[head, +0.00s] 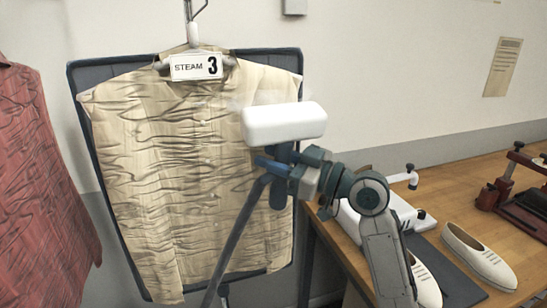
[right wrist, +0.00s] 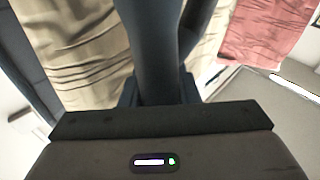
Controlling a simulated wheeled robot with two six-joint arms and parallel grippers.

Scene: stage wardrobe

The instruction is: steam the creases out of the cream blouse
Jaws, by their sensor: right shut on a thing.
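The cream blouse (head: 165,175) hangs on a hanger (head: 192,42) in front of a dark board (head: 85,72), with a tag (head: 196,67) reading "STEAM 3" at its neck. Dark creases cover its left and middle; its right side looks smoother. My right gripper (head: 281,172) is shut on the dark handle of the steamer, whose white head (head: 285,122) is in front of the blouse's upper right, hiding part of it. I cannot tell whether it touches the cloth. The handle (right wrist: 160,45) and blouse (right wrist: 85,65) show in the right wrist view. My left gripper is out of view.
A dark hose (head: 235,238) runs down across the blouse from the steamer. A creased red garment (head: 40,190) hangs at the left. A wooden table (head: 450,208) at the right bears pale shoes (head: 478,256), a white device and a dark red press (head: 500,190).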

